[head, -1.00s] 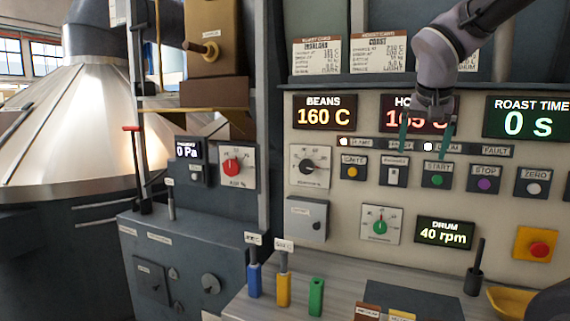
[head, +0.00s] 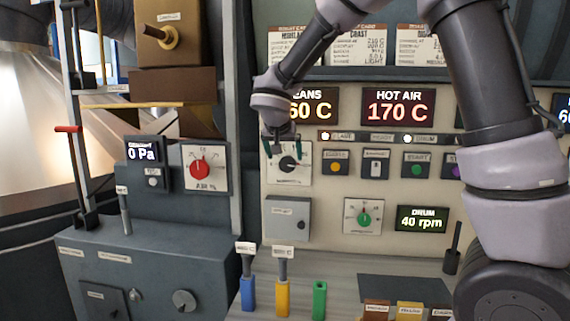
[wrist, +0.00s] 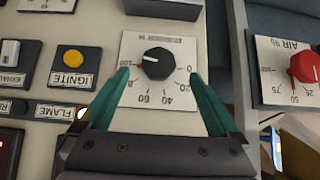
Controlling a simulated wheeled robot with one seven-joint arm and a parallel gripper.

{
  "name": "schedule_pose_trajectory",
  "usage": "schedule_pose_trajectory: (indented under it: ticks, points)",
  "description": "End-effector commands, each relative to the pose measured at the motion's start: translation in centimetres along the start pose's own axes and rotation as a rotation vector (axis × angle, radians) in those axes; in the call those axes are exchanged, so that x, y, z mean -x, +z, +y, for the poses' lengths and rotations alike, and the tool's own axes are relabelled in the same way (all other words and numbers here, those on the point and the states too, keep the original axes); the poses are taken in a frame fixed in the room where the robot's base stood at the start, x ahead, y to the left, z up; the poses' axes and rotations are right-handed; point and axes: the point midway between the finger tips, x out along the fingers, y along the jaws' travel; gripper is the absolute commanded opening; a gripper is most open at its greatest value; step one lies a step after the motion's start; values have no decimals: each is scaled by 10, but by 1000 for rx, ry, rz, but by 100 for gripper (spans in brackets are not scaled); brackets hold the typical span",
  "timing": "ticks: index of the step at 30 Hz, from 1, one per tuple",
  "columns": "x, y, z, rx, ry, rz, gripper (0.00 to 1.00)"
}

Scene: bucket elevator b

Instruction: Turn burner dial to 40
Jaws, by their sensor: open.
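The burner dial (head: 287,163) is a black round knob on a white square plate, below the BEANS display. In the wrist view the dial (wrist: 157,63) appears upside down, with a scale from 0 to 100. Its white pointer mark lies toward the 100 end. My gripper (head: 283,150) is in front of the dial plate, with its teal fingers pointing down in the head view. In the wrist view my gripper (wrist: 157,77) is open and empty, one finger toward each side of the knob. I cannot tell whether either finger touches the plate.
The red air dial (head: 200,169) is to the left, and the ignite button (head: 335,167) is close on the right. A grey box (head: 288,218) is below. The HOT AIR display (head: 398,107) reads 170 C. Blue, yellow and green handles stand at the counter front.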

Motion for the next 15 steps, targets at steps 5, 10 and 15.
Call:
schedule_pose_trajectory:
  ticks: [5,10,15]
  points:
    - [-33,0,1,1,3,-1,96]
    - [-51,0,1,0,2,0,96]
    - [-56,-1,1,-1,0,0,96]
